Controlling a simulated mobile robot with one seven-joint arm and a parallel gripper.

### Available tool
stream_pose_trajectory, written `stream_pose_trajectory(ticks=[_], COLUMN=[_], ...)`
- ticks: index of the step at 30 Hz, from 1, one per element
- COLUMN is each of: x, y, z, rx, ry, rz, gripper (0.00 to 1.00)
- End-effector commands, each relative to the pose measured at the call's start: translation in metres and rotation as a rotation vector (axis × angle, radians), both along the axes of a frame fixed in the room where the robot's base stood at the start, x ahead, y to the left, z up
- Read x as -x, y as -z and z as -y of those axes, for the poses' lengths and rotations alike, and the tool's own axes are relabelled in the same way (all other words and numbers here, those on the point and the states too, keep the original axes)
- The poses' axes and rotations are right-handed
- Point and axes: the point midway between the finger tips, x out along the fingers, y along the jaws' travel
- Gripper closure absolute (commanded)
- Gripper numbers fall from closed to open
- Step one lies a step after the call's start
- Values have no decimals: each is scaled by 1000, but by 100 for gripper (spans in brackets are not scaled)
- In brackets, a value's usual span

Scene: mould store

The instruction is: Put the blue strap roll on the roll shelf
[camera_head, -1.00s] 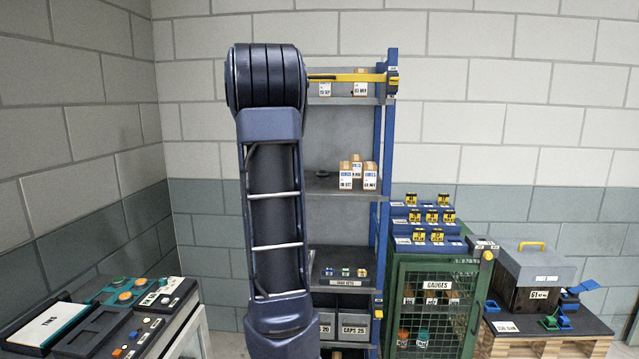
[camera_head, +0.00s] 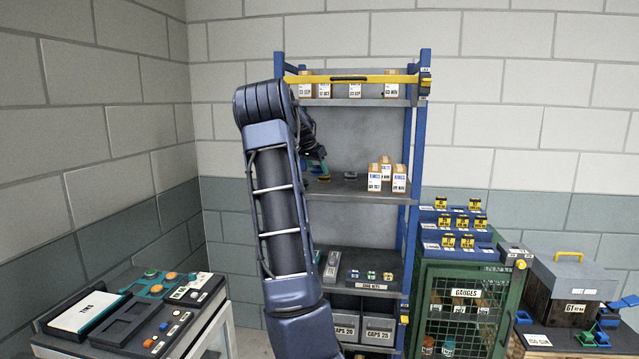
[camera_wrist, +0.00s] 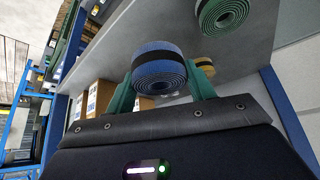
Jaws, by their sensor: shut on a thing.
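The blue strap roll (camera_wrist: 158,70), a coiled blue band with a black stripe, sits between the green fingers of my gripper (camera_wrist: 160,82) in the wrist view. My gripper is shut on it. In the head view my gripper (camera_head: 319,160) is at the left part of the rack's middle shelf, the roll shelf (camera_head: 345,190), partly hidden by my arm. A green strap roll (camera_wrist: 224,14) and a yellowish roll (camera_wrist: 207,66) show beyond the held roll in the wrist view. I cannot tell whether the blue roll touches the shelf.
Small cartons (camera_head: 387,175) stand on the right of the middle shelf. A yellow bar (camera_head: 350,79) crosses the front of the upper shelf, and a blue post (camera_head: 415,150) bounds the rack on the right.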

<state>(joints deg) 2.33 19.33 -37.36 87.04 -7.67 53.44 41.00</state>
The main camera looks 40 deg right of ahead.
Motion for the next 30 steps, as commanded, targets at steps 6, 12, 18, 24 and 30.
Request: stream_pose_trajectory(ticks=[6,12,18,24,30], x=[-19,-30,-29,-29,-29], y=[0,4,23,33,55], z=[19,30,29,29,29], rx=[1,-1,-1,-1,-1], ry=[0,0,0,-1,-1], rz=[-1,-2,-2,-1,-3], gripper=[73,73,73,73,73])
